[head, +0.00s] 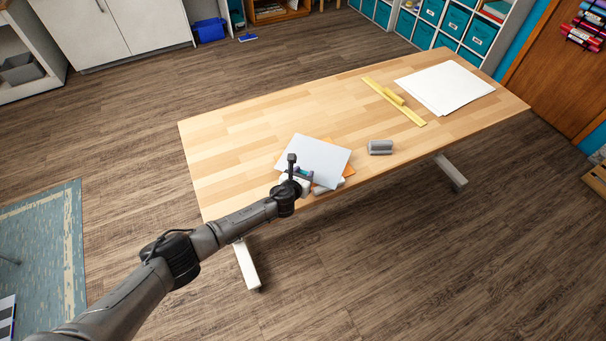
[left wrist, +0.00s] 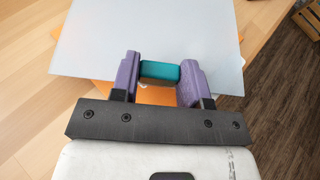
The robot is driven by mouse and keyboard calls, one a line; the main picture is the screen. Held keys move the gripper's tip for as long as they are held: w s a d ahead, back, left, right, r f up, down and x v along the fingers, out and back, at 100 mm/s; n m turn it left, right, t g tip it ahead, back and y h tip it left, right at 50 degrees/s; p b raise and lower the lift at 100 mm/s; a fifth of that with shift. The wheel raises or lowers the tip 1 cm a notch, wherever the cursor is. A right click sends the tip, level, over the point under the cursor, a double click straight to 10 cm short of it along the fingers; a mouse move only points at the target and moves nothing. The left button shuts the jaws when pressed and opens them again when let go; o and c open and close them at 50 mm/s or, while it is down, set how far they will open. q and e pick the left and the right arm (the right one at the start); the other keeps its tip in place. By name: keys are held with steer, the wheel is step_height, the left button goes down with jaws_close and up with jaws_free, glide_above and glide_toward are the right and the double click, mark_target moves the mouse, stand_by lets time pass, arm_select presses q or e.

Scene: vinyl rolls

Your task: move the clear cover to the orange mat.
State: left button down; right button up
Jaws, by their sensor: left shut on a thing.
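The clear cover (head: 322,157) is a pale, see-through-looking sheet near the table's front edge. It also fills the upper middle of the left wrist view (left wrist: 150,35). The orange mat (head: 349,170) lies under it, mostly hidden, with edges showing at the sides. Orange also shows between the fingers in the left wrist view (left wrist: 156,96). My left gripper (head: 301,174) is at the cover's near side. Its purple fingers (left wrist: 158,75) are shut on a teal block at the cover's near edge, which looks like its grip. Whether the cover touches the mat cannot be told. My right gripper is not in view.
A grey roll-like piece (head: 380,147) lies right of the mat. Another grey piece (head: 324,189) is partly hidden by the cover's near edge. A yellow straightedge (head: 394,101) and white sheets (head: 444,87) lie farther right. The wooden table's (head: 225,145) left part is clear.

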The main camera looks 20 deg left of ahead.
arm_select(q)
steer(key=shift+f, duration=0.2)
steer(key=shift+f+b, duration=0.15)
steer(key=shift+b, duration=0.15)
steer(key=shift+r+p, duration=0.4)
steer(key=shift+p, duration=0.05)
steer(key=c, duration=0.6)
jaws_free()
steer(key=shift+c, duration=0.2)
steer(key=shift+o, duration=0.5)
steer(key=shift+o, duration=0.3)
